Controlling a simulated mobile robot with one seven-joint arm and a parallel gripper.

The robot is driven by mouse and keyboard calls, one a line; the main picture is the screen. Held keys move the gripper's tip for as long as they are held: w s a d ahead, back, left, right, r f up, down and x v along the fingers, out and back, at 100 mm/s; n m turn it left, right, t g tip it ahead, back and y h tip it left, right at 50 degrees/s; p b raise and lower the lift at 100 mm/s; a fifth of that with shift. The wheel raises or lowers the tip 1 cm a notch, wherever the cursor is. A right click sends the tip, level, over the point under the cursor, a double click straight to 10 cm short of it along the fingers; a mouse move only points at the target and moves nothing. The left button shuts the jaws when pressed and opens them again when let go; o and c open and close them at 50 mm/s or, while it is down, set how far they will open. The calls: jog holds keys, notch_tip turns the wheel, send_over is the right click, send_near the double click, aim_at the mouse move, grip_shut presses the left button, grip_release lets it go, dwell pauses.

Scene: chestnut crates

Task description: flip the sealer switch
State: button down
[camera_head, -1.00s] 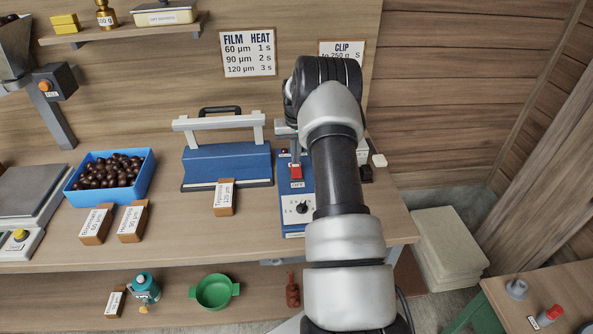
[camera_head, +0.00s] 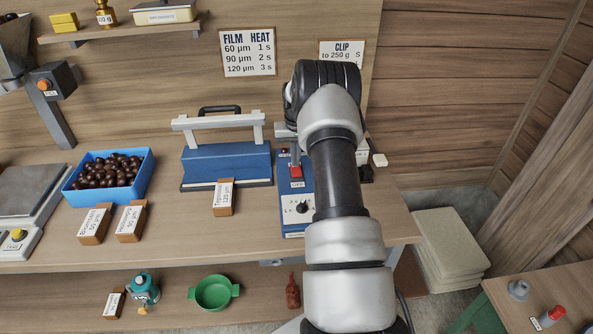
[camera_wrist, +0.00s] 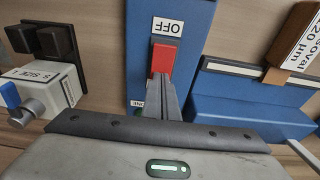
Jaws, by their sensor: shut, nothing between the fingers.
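The sealer switch (camera_head: 296,172) is a red rocker on the blue control box (camera_head: 294,215), with an OFF label in front of it. In the wrist view the red switch (camera_wrist: 163,59) stands at the tips of my gripper (camera_wrist: 165,78), with the OFF label (camera_wrist: 167,27) beyond it. My gripper is shut and empty. Its fingertips overlap the near end of the switch; I cannot tell whether they press it. In the head view my arm hides the right part of the box. The blue bag sealer (camera_head: 227,164) with a white bar stands left of the box.
A blue crate of chestnuts (camera_head: 82,194) stands on the bench at left. Label blocks, including one (camera_head: 223,198) before the sealer, stand along the front. In the wrist view a white size-labelled device (camera_wrist: 40,90) stands beside the box. Bare bench lies between crate and sealer.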

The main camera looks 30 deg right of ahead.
jog(key=shift+s, duration=0.1)
notch_tip(320, 180, up, 7)
jog(key=p, duration=0.3)
dwell(0.5)
dwell(0.4)
jog(key=s+a+r+n+t, duration=0.1)
jog(key=s+a+r, duration=0.4)
jog(key=a+r, duration=0.45)
jog(key=s+a+r+n+t, duration=0.15)
jog(key=s+a+r, duration=0.4)
jog(key=r, duration=0.75)
jog(key=s+a+r+n, duration=0.1)
jog(key=s+a+r, duration=0.5)
jog(key=s+a, duration=0.4)
jog(key=s+a+f+n, duration=0.1)
jog(key=s+a, duration=0.1)
jog(key=s, duration=0.5)
jog(key=s+a+f+t, duration=0.1)
jog(key=s+a+f, duration=0.1)
jog(key=s, duration=0.6)
jog(key=shift+s+a+n+y, duration=0.15)
jog(key=shift+a+n+y, duration=0.25)
jog(key=shift+a, duration=0.3)
